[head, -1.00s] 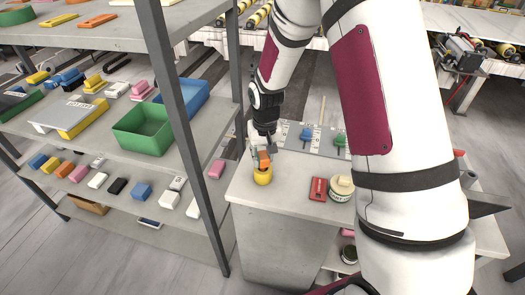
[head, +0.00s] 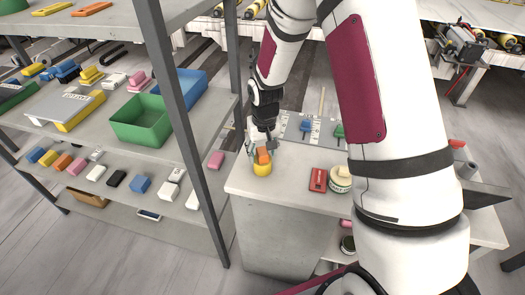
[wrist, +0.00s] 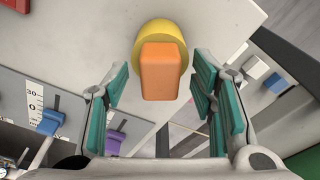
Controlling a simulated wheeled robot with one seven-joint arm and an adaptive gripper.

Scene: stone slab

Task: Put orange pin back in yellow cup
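The orange pin (wrist: 161,72) is a blocky upright piece at the yellow cup (wrist: 158,28). In the head view the pin (head: 264,156) shows directly above the cup (head: 262,170), at the near left corner of the grey worktop. How deep the pin sits in the cup is hidden. My gripper (wrist: 162,95) has its green-padded fingers spread either side of the pin, with a clear gap on both sides. In the head view my gripper (head: 262,146) is just above the cup, partly hiding the pin.
A red block (head: 318,179) and a round tin (head: 340,180) stand right of the cup. A slider panel (head: 300,127) with blue and green knobs lies behind. A shelf post (head: 183,120) and a green bin (head: 142,120) are to the left.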

